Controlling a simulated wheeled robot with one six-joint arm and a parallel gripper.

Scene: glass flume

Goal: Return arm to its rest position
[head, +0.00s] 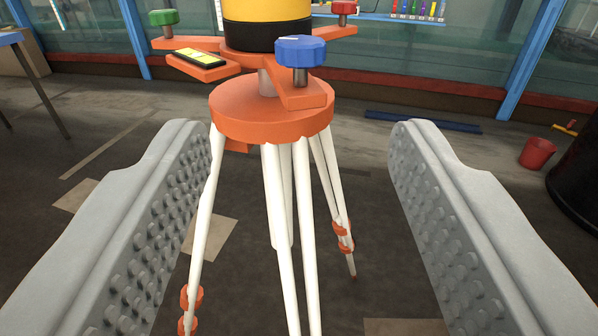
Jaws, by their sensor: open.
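My gripper (297,150) is open, with a grey studded finger at the left and another at the right of the head view. Nothing is held between the fingers. Beyond them, in the gap, stands a tripod with an orange head (245,118) and white legs (277,200). On it sits an orange three-armed base with a blue knob (301,52), a green knob (163,18) and a red knob (344,7). A yellow and black instrument (267,25) rests on top, cut off by the upper edge. I cannot judge the exact distance to the tripod.
A red bucket (537,153) and a dark drum (579,178) stand at the right. A blue bar (422,122) lies on the floor before the glass flume (440,58). A table (12,39) is at the far left. Pale patches mark the dark floor.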

